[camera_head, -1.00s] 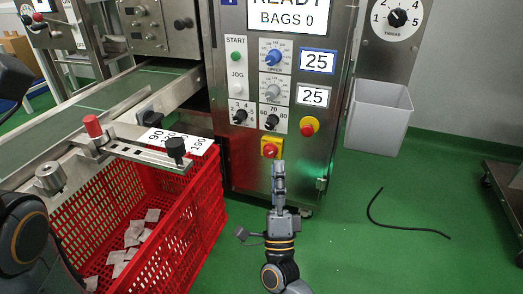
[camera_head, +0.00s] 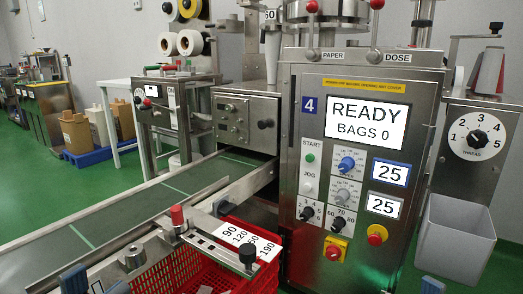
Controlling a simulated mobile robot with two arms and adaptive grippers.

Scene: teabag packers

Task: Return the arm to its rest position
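The tip of my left gripper (camera_head: 76,280) shows as a blue-grey piece at the bottom left edge, in front of the conveyor side. The tip of my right gripper (camera_head: 432,286) shows as a small blue-grey piece at the bottom right, below the grey bin. The rest of both grippers and the arms is cut off by the lower edge. I cannot tell whether either is open or shut, or holds anything. Both tips appear apart from the machine's control panel (camera_head: 325,200).
The packing machine reads READY, BAGS 0. A green conveyor (camera_head: 130,205) runs in from the left. A red crate (camera_head: 190,270) stands below the scale bar (camera_head: 215,250). A grey bin (camera_head: 455,240) hangs at the right. Green floor (camera_head: 30,185) is clear at left.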

